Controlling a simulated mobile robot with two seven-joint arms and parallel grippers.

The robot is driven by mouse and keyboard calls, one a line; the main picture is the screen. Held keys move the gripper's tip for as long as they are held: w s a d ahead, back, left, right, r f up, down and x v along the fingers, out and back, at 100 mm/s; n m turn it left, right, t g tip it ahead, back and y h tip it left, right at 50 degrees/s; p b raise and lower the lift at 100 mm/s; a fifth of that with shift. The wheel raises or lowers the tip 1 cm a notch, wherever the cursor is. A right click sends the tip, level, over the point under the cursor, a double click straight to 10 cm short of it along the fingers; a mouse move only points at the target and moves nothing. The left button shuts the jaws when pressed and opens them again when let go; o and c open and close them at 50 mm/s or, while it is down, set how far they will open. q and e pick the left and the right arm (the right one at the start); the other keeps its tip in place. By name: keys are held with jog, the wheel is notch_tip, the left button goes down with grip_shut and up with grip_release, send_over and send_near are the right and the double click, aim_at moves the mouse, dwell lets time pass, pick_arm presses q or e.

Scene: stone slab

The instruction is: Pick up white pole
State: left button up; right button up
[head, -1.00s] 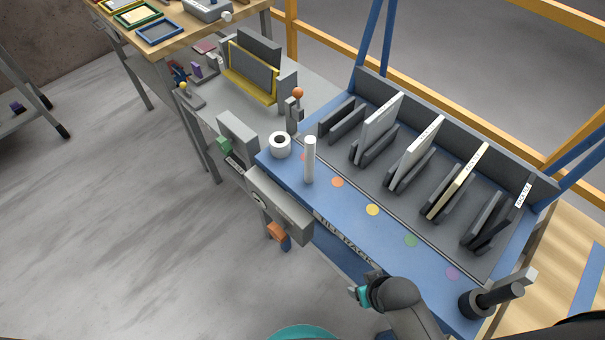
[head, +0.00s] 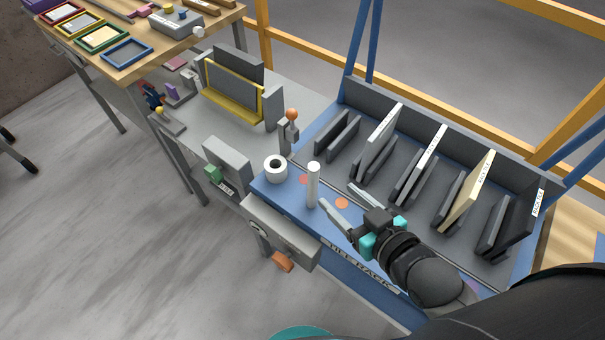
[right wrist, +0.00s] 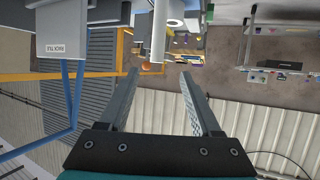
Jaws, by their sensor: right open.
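The white pole (head: 313,186) stands upright on the blue front ledge of the tile rack (head: 270,188), just right of a white ring. My right gripper (head: 344,194) is open and empty. It is to the right of the pole, with its fingers spread and pointing toward it, apart from it. In the right wrist view, the open fingers (right wrist: 160,72) point at the pole (right wrist: 159,30), which shows beyond the fingertips, between them. My left gripper is not in view.
The white ring (head: 275,168) is close beside the pole. A lever with an orange ball (head: 292,114) stands behind it. Several tiles stand in rack slots to the right, including a cream tile (head: 468,190). A grey box (head: 282,230) is on the rack's front.

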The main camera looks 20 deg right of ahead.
aim_at(315, 174)
jog(key=b+x, duration=0.1)
jog(key=x, duration=0.8)
jog(key=shift+w+a+f, duration=0.1)
jog(key=shift+w+a, duration=0.05)
jog(key=shift+w, duration=0.45)
jog(key=x, duration=0.3)
jog(key=shift+w+b, duration=0.2)
jog(key=shift+b, duration=0.2)
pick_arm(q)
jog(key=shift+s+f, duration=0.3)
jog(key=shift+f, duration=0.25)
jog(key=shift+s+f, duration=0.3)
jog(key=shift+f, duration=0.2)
pick_arm(e)
jog(key=shift+w+f, duration=0.1)
jog(key=shift+w, duration=0.5)
grip_shut()
